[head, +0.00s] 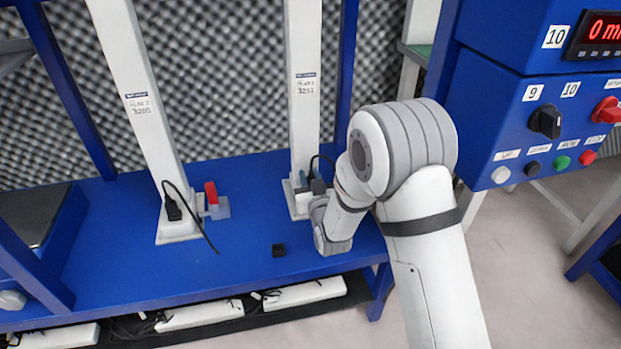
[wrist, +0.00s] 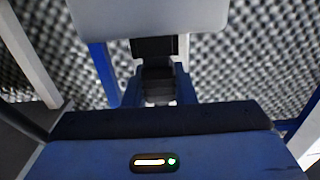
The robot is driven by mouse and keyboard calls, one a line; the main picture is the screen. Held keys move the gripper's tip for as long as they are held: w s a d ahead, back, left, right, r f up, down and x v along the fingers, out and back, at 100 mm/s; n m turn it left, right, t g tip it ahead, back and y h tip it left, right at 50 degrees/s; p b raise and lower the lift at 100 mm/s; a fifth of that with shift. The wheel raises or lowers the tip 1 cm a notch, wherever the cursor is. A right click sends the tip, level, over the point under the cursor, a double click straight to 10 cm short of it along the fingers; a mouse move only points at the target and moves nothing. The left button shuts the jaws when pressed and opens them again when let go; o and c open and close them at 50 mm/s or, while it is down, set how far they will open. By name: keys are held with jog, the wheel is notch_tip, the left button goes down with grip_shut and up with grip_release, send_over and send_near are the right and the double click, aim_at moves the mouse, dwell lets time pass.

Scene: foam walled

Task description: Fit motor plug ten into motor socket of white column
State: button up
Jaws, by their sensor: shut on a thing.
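Two white columns stand on the blue bench (head: 240,225), the left column (head: 140,95) and the right column (head: 303,85). A black plug with a dark cable (head: 173,211) is at the left column's foot. My gripper (head: 318,190) is low beside the right column's foot, mostly hidden by my arm. In the wrist view its blue fingers (wrist: 158,88) are shut on a dark ridged piece (wrist: 157,72), apparently the plug. A black block (wrist: 153,47) lies just beyond it; I cannot tell whether they are mated. A cable (head: 333,163) loops near the right column.
A red-handled part (head: 212,197) stands by the left column. A blue control panel (head: 545,120) with knobs stands at right. The bench middle is clear. A pale surface (wrist: 150,15) fills the wrist view's top.

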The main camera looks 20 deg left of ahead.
jog(key=shift+r, duration=0.9)
jog(key=shift+b, duration=0.4)
dwell(0.9)
jog(key=shift+f, duration=1)
dwell(0.4)
jog(key=o, duration=1)
jog(key=shift+o, duration=0.2)
jog(key=p+v, duration=0.2)
jog(key=v, duration=0.6)
jog(key=shift+a, duration=0.1)
